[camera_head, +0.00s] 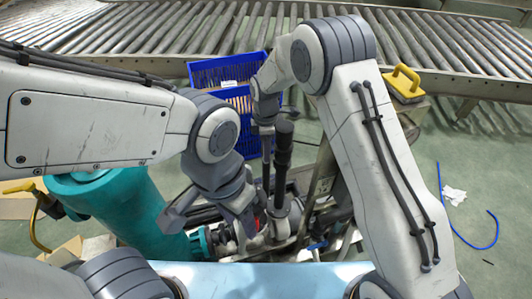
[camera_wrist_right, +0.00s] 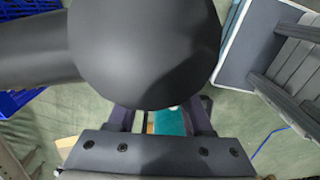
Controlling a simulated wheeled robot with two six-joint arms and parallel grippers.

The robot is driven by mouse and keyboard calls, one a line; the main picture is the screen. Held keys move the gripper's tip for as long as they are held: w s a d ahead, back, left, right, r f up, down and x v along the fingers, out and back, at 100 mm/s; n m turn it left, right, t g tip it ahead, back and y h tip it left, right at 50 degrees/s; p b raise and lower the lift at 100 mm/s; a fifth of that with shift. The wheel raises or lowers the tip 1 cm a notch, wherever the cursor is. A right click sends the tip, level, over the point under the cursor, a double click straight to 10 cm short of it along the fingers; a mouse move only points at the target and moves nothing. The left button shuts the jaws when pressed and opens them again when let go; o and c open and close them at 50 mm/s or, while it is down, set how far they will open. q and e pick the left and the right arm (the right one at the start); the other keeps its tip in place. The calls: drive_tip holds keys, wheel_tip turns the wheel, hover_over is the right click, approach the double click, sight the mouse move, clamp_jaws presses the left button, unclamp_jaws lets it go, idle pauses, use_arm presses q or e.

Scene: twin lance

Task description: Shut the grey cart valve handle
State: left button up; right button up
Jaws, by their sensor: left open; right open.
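A cart with grey metal framework (camera_head: 325,172) stands in the middle of the head view, below the arms. A black upright grip (camera_head: 283,150) rises from it. I cannot clearly pick out the grey valve handle among the crowded parts. My left gripper (camera_head: 240,228) is open, low over the cart fittings, and partly merges with them. My right gripper (camera_head: 267,150) is open and points down beside the black grip; whether they touch is unclear. In the right wrist view, a large dark rounded shape (camera_wrist_right: 145,50) fills the upper middle, hiding much beyond the jaws.
A teal cylinder (camera_head: 125,205) stands at the left. A blue crate (camera_head: 228,75) stands behind the right wrist, before a roller conveyor (camera_head: 160,28). A yellow-handled block (camera_head: 403,84) is at right. A blue hose (camera_head: 470,243) lies on the open green floor.

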drive_tip(key=shift+f, duration=1.2)
clamp_jaws()
idle(0.6)
